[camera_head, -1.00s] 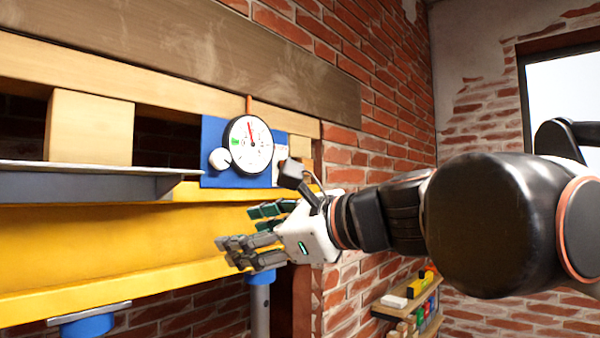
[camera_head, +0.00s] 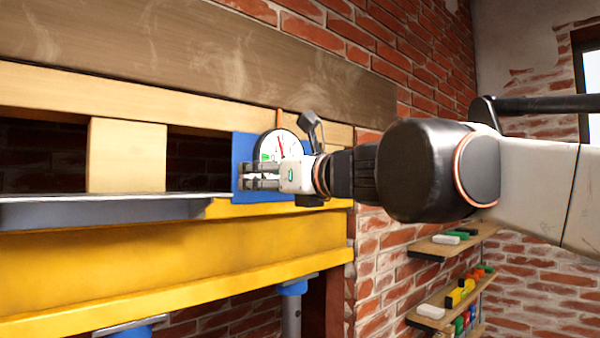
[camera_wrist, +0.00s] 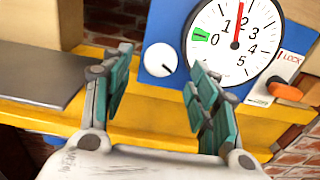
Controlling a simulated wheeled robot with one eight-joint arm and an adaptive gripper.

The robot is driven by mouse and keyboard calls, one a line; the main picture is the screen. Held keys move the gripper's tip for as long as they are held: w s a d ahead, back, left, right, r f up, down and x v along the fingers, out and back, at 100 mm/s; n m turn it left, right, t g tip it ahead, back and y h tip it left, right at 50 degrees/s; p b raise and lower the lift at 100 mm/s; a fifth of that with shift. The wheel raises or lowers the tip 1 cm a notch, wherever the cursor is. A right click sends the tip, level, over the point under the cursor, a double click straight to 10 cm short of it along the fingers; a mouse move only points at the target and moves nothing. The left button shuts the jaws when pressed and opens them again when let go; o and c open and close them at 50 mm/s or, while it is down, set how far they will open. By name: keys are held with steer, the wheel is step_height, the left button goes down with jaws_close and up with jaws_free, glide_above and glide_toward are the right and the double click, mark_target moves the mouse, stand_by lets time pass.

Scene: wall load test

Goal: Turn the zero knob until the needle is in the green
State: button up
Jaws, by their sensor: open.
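The white round gauge (camera_wrist: 238,40) sits on a blue panel (camera_wrist: 152,30) in the wrist view. Its red needle (camera_wrist: 238,25) points nearly straight up, between the 1 and 2 marks and apart from the green zone (camera_wrist: 201,35) beside the 0. The white zero knob (camera_wrist: 160,60) is at the gauge's lower left, its dark mark toward lower right. My gripper (camera_wrist: 157,70) is open, its fingers either side of the knob in that view; no contact can be seen. In the head view my gripper (camera_head: 262,175) covers the knob and the lower part of the gauge (camera_head: 280,142).
An orange lever (camera_wrist: 286,91) by a LOCK label is right of the gauge. A yellow beam (camera_head: 150,245) runs below the panel, with a grey metal plate (camera_head: 100,210) at left. Shelves with small items (camera_head: 455,295) stand lower right.

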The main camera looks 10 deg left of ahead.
mark_target(248, 176)
steer(key=shift+x, duration=1.5)
steer(key=c, duration=1.1)
steer(key=shift+o, duration=0.2)
steer(key=n, duration=0.7)
steer(key=shift+d+p, duration=0.1)
steer(key=shift+p, duration=0.2)
steer(key=n, duration=0.4)
steer(key=shift+n, duration=2)
